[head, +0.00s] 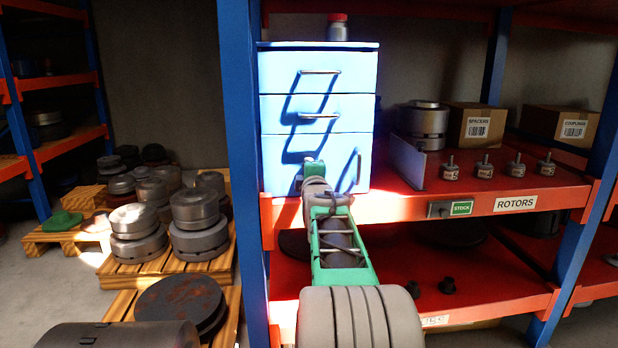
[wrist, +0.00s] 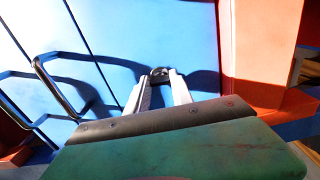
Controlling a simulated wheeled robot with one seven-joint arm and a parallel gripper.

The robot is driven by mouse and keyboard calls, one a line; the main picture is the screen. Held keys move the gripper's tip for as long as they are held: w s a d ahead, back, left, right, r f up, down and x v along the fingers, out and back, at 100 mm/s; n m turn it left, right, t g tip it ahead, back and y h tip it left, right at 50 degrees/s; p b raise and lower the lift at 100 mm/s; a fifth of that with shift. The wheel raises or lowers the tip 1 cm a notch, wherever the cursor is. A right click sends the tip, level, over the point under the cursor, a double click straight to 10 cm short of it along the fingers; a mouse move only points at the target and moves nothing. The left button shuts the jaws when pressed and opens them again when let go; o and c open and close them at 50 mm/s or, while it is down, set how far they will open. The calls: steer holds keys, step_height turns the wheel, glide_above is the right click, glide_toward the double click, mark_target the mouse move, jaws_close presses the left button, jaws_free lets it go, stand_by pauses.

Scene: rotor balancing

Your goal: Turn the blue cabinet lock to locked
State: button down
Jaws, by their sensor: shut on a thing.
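The blue cabinet (head: 270,115) stands on the red shelf in the head view, with two drawers above a door with an upright metal handle (head: 358,170). In the head view my gripper (head: 314,168) reaches to the lower door and covers the lock. In the wrist view the small dark lock (wrist: 159,73) sits on the blue door face (wrist: 190,40). The two pale fingers of my gripper (wrist: 160,88) are shut on the lock at their tips. The lock's turn angle cannot be made out.
The door handle also shows left of my fingers in the wrist view (wrist: 65,90). A blue post (head: 238,150) stands left of the cabinet. A grey divider (head: 408,160), several small rotors (head: 485,168) and a box (head: 478,128) are to the right. A red-capped jar (head: 337,28) stands on top.

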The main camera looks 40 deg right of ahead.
steer(key=shift+n, duration=0.4)
steer(key=c, duration=1.1)
jaws_free()
steer(key=v, duration=0.8)
steer(key=shift+w, duration=0.1)
steer(key=shift+a, duration=0.1)
